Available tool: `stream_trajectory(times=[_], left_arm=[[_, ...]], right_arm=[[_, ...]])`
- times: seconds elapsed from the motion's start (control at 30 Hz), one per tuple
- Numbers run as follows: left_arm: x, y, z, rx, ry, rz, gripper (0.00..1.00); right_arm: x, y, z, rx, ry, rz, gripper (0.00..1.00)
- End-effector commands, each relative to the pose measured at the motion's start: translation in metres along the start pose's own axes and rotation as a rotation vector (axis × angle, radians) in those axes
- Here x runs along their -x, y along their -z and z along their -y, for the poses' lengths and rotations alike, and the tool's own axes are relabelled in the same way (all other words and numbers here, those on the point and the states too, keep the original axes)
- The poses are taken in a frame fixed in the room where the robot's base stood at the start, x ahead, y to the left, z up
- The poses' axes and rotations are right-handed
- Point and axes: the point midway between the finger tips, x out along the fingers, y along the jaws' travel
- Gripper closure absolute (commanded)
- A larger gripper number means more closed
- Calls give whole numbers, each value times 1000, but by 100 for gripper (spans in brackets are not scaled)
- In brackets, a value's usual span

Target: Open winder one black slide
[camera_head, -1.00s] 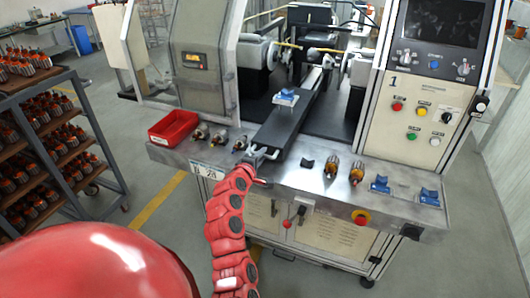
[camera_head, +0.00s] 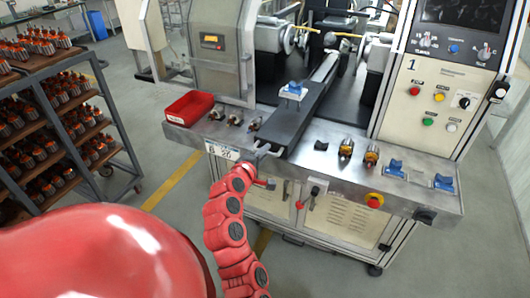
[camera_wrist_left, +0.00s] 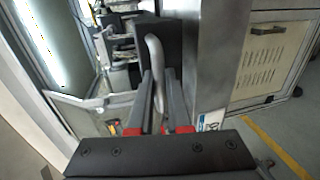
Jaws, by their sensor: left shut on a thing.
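The black slide (camera_head: 285,128) of winder one runs from the machine's middle to its front edge. A blue and white block (camera_head: 293,90) sits on it. A bent silver handle (camera_head: 265,150) is at the slide's front end; it also shows in the left wrist view (camera_wrist_left: 154,60). My left gripper (camera_wrist_left: 158,92) is shut on the handle, with the handle between its fingers. In the head view the fingertips are small and mostly hidden by my red arm. My right gripper is in neither view.
A red tray (camera_head: 190,106) and several small metal parts lie left of the slide. Orange-copper armatures (camera_head: 346,148) and blue blocks (camera_head: 443,182) are on the right. A rack of armatures (camera_head: 60,115) stands at the left. Floor before the winder is clear.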

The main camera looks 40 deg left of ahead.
Motion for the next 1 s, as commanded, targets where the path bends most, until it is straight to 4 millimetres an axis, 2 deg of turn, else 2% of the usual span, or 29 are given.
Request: stream_trajectory(times=[0.07,0.1,0.23,0.53,0.67,0.77,1.0], left_arm=[[0,0,2,0,4,1,100],[0,0,2,0,4,1,77],[0,0,1,0,2,1,54],[0,0,0,0,0,0,54],[8,0,0,-1,-3,-2,54],[19,0,2,-1,0,0,54],[59,0,3,1,-1,-1,54]], right_arm=[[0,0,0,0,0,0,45],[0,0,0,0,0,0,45],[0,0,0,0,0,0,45],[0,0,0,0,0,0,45],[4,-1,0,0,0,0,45],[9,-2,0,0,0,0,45],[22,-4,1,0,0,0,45]])
